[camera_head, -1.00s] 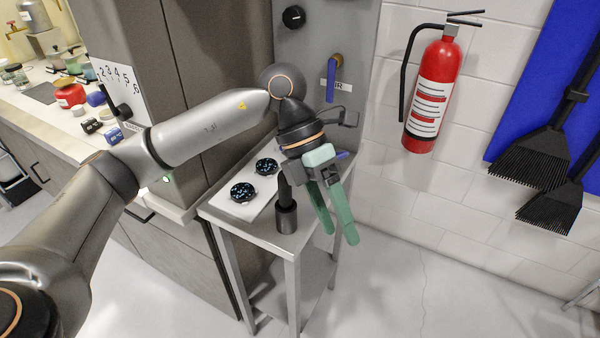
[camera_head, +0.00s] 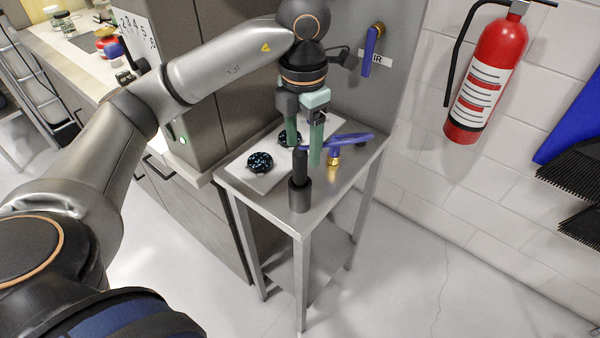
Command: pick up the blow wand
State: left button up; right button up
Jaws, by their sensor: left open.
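A black upright rod (camera_head: 300,172) stands in a dark cylindrical holder (camera_head: 299,196) near the front corner of the small metal table. A blue lever-like piece (camera_head: 352,139) with a brass fitting (camera_head: 333,158) lies just right of it. I cannot tell for sure which of these is the blow wand. My left gripper (camera_head: 303,154) points down above the table, with its two green fingers apart around or in front of the rod's top. No firm hold shows. The left end of the blue piece is partly hidden by a finger. My right gripper is not in view.
Two dark speckled discs (camera_head: 260,163) lie on a white mat left of the rod. A grey panel with a blue-handled air valve (camera_head: 370,50) rises behind the metal table (camera_head: 322,212). A fire extinguisher (camera_head: 487,75) hangs on the right wall. The floor at front right is clear.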

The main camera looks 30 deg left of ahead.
aim_at(300, 165)
pick_arm(q)
jog(key=f, duration=0.4)
jog(key=shift+s+a+f+p, duration=0.15)
jog(key=shift+s+f+p, duration=0.1)
jog(key=shift+p, duration=0.1)
jog(key=shift+f, duration=0.5)
grip_shut()
